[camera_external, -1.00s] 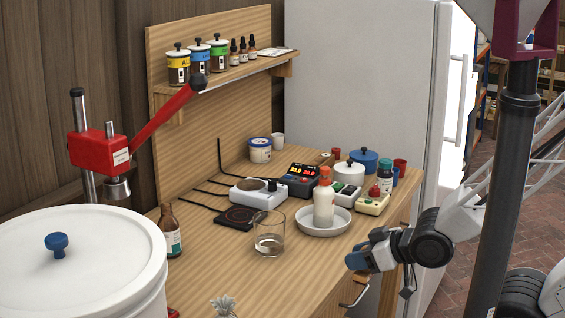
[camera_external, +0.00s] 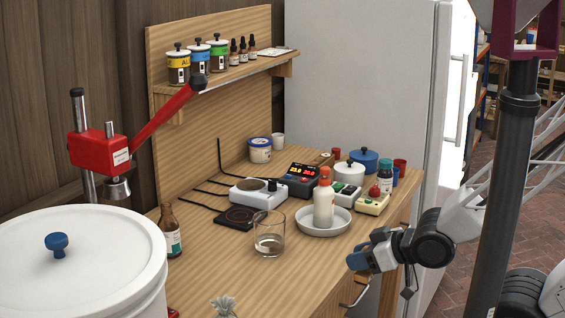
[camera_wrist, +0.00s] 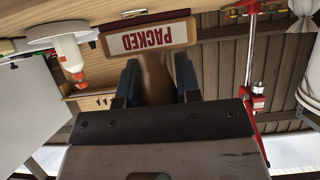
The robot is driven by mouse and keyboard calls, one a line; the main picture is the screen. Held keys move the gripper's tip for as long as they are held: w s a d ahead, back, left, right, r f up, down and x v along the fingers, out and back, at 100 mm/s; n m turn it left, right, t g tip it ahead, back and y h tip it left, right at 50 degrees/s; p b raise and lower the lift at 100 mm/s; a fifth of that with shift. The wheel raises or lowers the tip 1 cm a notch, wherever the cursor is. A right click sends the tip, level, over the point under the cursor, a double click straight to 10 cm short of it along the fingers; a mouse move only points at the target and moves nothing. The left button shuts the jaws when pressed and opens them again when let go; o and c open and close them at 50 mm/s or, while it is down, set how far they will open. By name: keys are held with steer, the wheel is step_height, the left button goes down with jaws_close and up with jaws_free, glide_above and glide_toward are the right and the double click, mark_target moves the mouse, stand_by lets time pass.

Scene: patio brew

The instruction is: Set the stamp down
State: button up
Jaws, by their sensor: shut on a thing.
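The stamp (camera_wrist: 150,36) has a wooden block with a white label that reads "PACKED" in red; the word appears upside down in the wrist view. Its brown handle (camera_wrist: 157,82) sits between the two fingers of my gripper (camera_wrist: 158,78), which is shut on it. In the external view my gripper (camera_external: 359,260) is at the right front edge of the wooden bench (camera_external: 300,279). The stamp cannot be made out there. Whether the stamp touches the bench is unclear.
A bottle with an orange cap (camera_external: 324,203) stands in a white dish (camera_external: 343,229), with a glass beaker (camera_external: 269,240) to its left. A white hot plate (camera_external: 251,197) and controllers are farther back. The front bench strip right of the beaker looks clear.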

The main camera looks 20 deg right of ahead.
steer(key=w+d+r+m+t+h, duration=0.1)
steer(key=w+r, duration=0.3)
steer(key=w, duration=0.6)
steer(key=w+r+m+t+h, duration=0.15)
steer(key=w+r, duration=0.35)
steer(key=w, duration=0.5)
steer(key=w+d+r+m+h, duration=0.15)
steer(key=w+r, duration=0.25)
steer(key=w, duration=0.6)
steer(key=w+d+m+h, duration=0.2)
steer(key=w+d, duration=0.8)
steer(key=w, duration=0.4)
steer(key=w+d+m+t+h, duration=0.1)
steer(key=w+d+m+h, duration=0.1)
steer(key=w+d, duration=0.9)
steer(key=w+m, duration=0.1)
steer(key=w, duration=0.2)
steer(key=shift+w+d+f+h, duration=0.2)
steer(key=shift+w+f+h, duration=0.05)
steer(key=shift+w+h, duration=0.1)
steer(key=shift+a, duration=0.15)
